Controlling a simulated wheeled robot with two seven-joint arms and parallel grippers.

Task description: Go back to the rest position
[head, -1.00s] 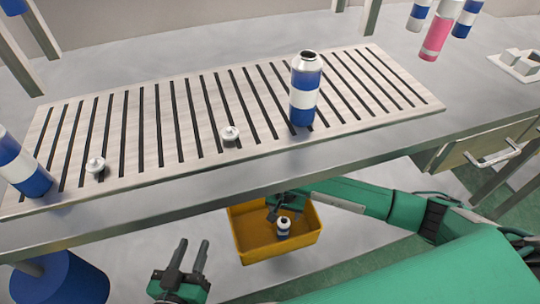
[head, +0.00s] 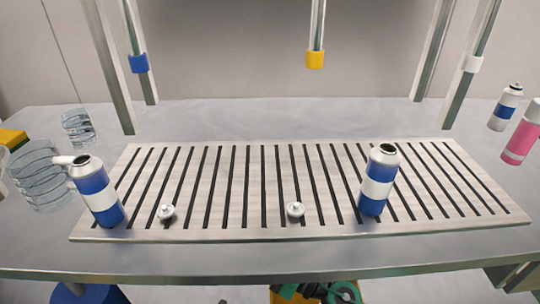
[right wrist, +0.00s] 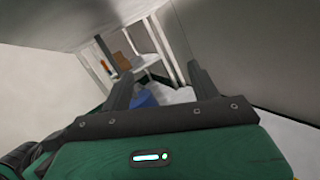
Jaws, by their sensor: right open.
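My right gripper (right wrist: 160,78) is open in the right wrist view, its two dark fingers apart with nothing between the tips. A green and dark part of one of my arms shows at the bottom edge of the head view, over a yellow bin (head: 278,297); its fingers cannot be made out. My left gripper is not in view. On the slatted plate (head: 330,232), a blue and white can (head: 377,180) stands open-topped at the right. Another blue and white can (head: 97,192), with a pale top piece, stands at the left end.
Two small silver valve pieces (head: 295,210) (head: 166,213) sit on the plate. Clear containers (head: 42,175) stand at left, a pink can (head: 521,140) and another blue-white can (head: 505,108) at right. Posts rise behind the plate. A blue drum (head: 88,294) is below the table.

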